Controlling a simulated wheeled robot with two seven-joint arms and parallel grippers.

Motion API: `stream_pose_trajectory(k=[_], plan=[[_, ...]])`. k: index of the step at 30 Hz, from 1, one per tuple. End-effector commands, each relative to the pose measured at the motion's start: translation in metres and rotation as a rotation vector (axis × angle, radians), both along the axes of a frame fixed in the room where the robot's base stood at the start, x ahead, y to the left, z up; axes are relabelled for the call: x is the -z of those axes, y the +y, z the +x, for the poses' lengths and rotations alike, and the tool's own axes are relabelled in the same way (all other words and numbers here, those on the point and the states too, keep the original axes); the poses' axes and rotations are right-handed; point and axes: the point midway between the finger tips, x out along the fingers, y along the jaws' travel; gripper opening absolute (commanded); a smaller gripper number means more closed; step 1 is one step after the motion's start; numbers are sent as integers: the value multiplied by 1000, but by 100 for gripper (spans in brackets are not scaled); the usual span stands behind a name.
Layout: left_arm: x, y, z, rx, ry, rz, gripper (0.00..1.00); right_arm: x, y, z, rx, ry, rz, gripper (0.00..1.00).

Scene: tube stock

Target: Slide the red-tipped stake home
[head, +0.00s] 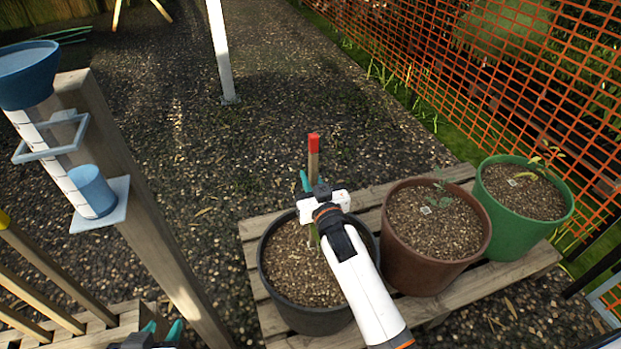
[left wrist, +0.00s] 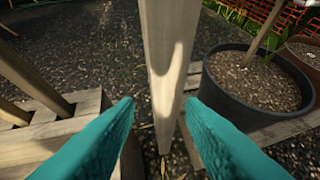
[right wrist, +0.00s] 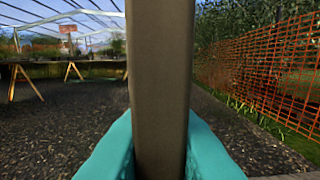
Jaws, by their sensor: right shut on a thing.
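The red-tipped stake (head: 314,160) stands close to upright over the black pot (head: 268,285) of soil. My right gripper (head: 308,184) is shut on it below the red tip, and the stake fills the middle of the right wrist view (right wrist: 162,90). In the left wrist view the stake (left wrist: 264,28) meets the soil of the black pot (left wrist: 225,105); how deep it sits is hidden. My left gripper (head: 162,332) is open and empty low at the left, its teal fingers apart in the left wrist view (left wrist: 160,125).
A brown pot (head: 398,265) and a green pot (head: 530,218) stand right of the black pot on a slatted pallet (head: 540,262). A wooden post (head: 150,215) with a rain gauge stands left. A stake block (head: 100,325) is at lower left. Orange mesh (head: 420,60) runs behind.

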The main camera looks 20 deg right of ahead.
Motion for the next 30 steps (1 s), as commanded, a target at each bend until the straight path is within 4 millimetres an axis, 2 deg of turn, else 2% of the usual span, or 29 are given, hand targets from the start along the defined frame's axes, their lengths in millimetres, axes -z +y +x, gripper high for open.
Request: stream_pose_trajectory(k=[22,23,27,30], plan=[[-13,-7,11,13,-106,-25,36,8,0,0,0,0,1,0],[-13,-7,11,13,-106,-25,36,8,0,0,0,0,1,17],[-12,-7,11,12,-102,-23,36,8,0,0,0,0,1,40],[-12,-6,11,11,-100,-22,36,8,0,0,0,0,0,41]])
